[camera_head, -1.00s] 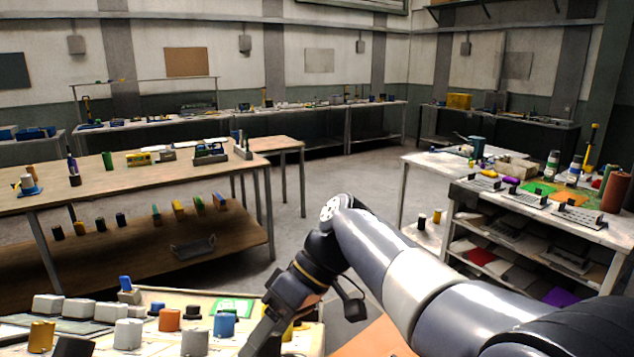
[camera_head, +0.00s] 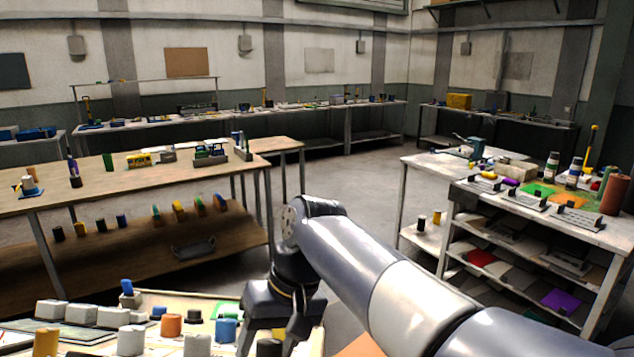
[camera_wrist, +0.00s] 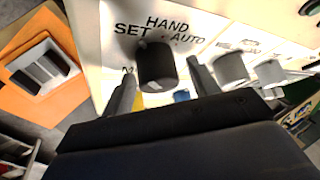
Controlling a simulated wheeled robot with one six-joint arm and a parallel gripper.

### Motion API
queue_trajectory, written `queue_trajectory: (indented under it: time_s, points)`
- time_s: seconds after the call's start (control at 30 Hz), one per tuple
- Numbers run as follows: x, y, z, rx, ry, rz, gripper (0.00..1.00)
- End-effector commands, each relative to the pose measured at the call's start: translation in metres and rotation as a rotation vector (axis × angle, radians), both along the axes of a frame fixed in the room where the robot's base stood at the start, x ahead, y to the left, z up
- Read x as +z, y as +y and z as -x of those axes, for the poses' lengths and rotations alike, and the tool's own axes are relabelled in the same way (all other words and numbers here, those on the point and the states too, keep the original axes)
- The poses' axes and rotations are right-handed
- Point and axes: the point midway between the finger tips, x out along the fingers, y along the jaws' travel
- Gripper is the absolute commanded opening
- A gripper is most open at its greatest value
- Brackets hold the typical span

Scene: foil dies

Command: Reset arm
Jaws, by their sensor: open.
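My gripper (camera_wrist: 161,72) is open in the wrist view, with one finger on each side of a black cylinder (camera_wrist: 155,65). I cannot tell whether the fingers touch it. The cylinder stands on a white surface (camera_wrist: 112,62) printed with "SET", "HAND" and "AUTO". In the head view my gripper (camera_head: 268,340) points down over the right part of the near bench, and its fingertips are mostly hidden or cut off by the bottom edge.
White and grey cylinders (camera_wrist: 229,68) stand right of my gripper. On the near bench are an orange cylinder (camera_head: 171,325), a blue one (camera_head: 226,329) and several white blocks (camera_head: 82,313). A wooden bench (camera_head: 110,185) stands beyond. A cluttered workbench (camera_head: 425,172) is at right. Open floor lies between.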

Motion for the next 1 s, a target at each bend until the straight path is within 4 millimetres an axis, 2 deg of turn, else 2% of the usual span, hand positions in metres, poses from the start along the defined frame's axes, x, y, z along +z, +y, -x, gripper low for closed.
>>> queue_trajectory:
  time_s: [0.7,1.0]
  points:
    - [-0.0006,-0.0013,-0.0003,-0.390,0.017,0.274,0.57]
    - [-0.0005,-0.0025,-0.0003,-0.495,0.021,0.346,0.57]
